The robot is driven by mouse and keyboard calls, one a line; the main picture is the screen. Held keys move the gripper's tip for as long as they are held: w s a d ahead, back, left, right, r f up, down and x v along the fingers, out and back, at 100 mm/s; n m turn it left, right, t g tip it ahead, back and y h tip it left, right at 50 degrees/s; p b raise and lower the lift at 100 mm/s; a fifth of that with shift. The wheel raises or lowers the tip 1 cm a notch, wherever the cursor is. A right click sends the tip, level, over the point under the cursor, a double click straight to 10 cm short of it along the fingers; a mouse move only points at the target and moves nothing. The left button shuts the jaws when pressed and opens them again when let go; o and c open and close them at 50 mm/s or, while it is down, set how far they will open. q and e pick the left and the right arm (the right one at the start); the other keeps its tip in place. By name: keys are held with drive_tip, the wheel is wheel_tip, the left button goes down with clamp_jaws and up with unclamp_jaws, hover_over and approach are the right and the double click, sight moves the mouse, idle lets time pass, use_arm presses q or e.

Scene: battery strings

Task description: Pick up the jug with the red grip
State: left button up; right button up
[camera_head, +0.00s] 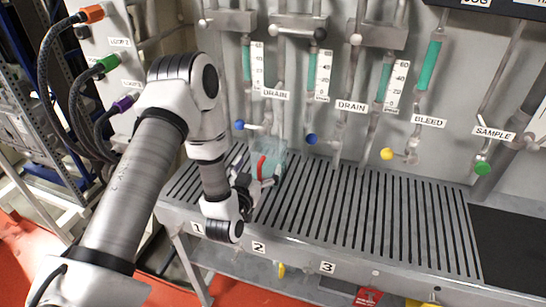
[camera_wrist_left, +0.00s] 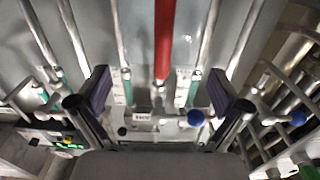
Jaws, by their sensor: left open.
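A clear, pale teal jug (camera_head: 276,158) with a red grip stands on the slatted drain bench in the head view, under the left drain valve. Its red grip (camera_head: 261,166) faces my left gripper (camera_head: 257,174), which is close beside it and partly hides the jug. In the left wrist view the red grip (camera_wrist_left: 164,38) is a vertical red bar at the top middle. It lies between the lines of the two spread fingers of my left gripper (camera_wrist_left: 160,88). The gripper is open and holds nothing. Whether a finger touches the grip is unclear. My right gripper is not in view.
The slatted bench (camera_head: 400,215) is clear to the right of the jug. Behind it is a panel with pipes, gauges and a blue valve knob (camera_head: 239,125) just above the gripper. A second blue knob (camera_head: 311,139) is right of the jug. Cables hang at left.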

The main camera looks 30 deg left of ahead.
sight(264, 155)
use_arm(q)
drive_tip(key=shift+w+a+r+p, duration=0.15)
drive_tip(key=shift+w+r+p, duration=0.35)
drive_tip(key=shift+w, duration=0.2)
drive_tip(key=x, duration=0.3)
drive_tip(key=p+x, duration=0.1)
drive_tip(key=shift+w+a+f, duration=0.1)
drive_tip(key=shift+w+f, duration=0.1)
drive_tip(key=shift+f, duration=0.15)
drive_tip(key=shift+w+f, duration=0.1)
drive_tip(key=shift+w, duration=0.05)
drive_tip(key=shift+c, duration=1.3)
drive_tip(key=c, duration=1.2)
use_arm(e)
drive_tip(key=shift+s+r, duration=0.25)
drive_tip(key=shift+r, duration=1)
use_arm(q)
drive_tip(key=shift+r, duration=0.25)
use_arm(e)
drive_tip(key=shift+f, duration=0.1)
